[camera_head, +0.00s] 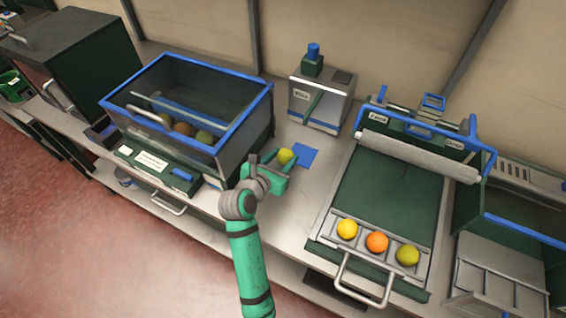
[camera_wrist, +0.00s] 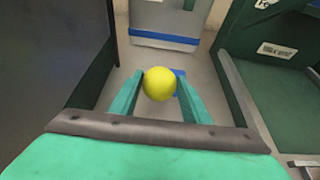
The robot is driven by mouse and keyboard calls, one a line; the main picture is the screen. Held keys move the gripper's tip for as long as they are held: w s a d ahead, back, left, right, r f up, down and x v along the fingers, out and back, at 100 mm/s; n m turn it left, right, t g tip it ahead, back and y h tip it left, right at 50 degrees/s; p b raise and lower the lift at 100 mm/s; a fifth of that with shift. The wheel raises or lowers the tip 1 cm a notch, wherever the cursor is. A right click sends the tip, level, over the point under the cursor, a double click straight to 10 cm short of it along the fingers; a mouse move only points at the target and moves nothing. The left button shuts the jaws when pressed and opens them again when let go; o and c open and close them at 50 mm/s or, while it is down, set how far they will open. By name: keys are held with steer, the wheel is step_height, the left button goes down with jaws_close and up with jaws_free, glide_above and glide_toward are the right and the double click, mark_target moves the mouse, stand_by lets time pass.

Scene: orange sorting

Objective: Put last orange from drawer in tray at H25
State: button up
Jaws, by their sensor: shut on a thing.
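My gripper (camera_head: 279,163) is shut on a yellow-green orange (camera_head: 286,156), which also shows between the two green fingers in the wrist view (camera_wrist: 159,84). It is held above the counter, close to a blue square (camera_head: 305,155). The tray (camera_head: 336,225) at the front of the green conveyor-like unit holds a yellow, an orange and a green fruit in a row. A blue-rimmed glass-sided bin (camera_head: 262,100) at left holds several fruits, partly hidden by its glass. I cannot read any label H25.
A grey device with a blue knob (camera_head: 313,52) stands behind the blue square. The green unit (camera_head: 375,190) has a roller (camera_head: 418,156) across it and a front handle (camera_head: 362,285). Another blue-edged bin (camera_head: 525,230) stands at far right. Bare counter (camera_head: 290,215) lies between the glass bin and the green unit.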

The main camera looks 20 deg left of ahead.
mark_target(283, 164)
steer(key=shift+w+a+f, duration=0.1)
steer(key=shift+w+f, duration=0.25)
steer(key=f, duration=0.3)
steer(key=shift+w+a, duration=0.1)
steer(key=shift+a, duration=0.15)
steer(key=shift+a+f, duration=0.1)
steer(key=shift+f, duration=0.05)
steer(key=shift+d, duration=0.55)
steer(key=o, duration=1.1)
steer(key=shift+a+f, duration=0.1)
steer(key=shift+a, duration=0.1)
